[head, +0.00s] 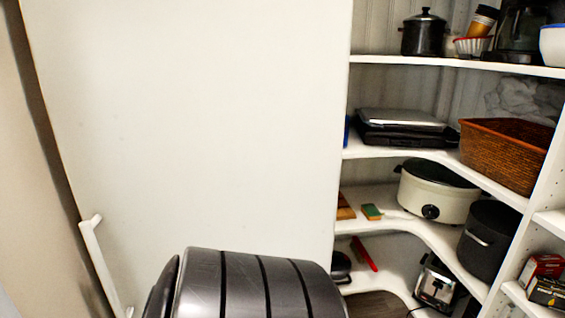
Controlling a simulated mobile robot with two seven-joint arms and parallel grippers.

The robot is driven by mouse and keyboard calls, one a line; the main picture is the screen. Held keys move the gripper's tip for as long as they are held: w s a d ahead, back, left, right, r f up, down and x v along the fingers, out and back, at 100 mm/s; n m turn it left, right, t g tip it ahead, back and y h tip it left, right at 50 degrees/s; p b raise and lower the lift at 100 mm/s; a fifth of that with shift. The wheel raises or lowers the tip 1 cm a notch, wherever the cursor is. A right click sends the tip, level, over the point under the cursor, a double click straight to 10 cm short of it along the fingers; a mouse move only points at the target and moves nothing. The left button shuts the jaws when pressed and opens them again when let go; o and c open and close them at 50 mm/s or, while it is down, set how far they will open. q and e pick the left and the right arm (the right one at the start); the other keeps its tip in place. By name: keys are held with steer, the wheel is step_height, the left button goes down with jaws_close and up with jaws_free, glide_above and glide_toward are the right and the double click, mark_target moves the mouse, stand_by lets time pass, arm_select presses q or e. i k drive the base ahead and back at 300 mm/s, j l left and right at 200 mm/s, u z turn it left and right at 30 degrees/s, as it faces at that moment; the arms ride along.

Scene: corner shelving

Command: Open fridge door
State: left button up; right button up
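A large flat white fridge door (200,120) fills the left and middle of the head view. A white bar handle (97,262) stands on its lower left, close to the door's left edge, and runs down towards the bottom of the picture. No gap shows that would mark the door as open; its lower part is cut off by the frame and hidden at the bottom middle.
White corner shelves (470,66) stand right of the fridge. They hold a dark pot (424,33), a wicker basket (505,153), a cream slow cooker (436,195), a black pot (488,238) and a toaster (436,282). A beige wall (35,190) borders the door on the left.

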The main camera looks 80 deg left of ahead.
mark_target(177, 125)
steer(key=k+u, duration=0.15)
steer(key=u, duration=1.3)
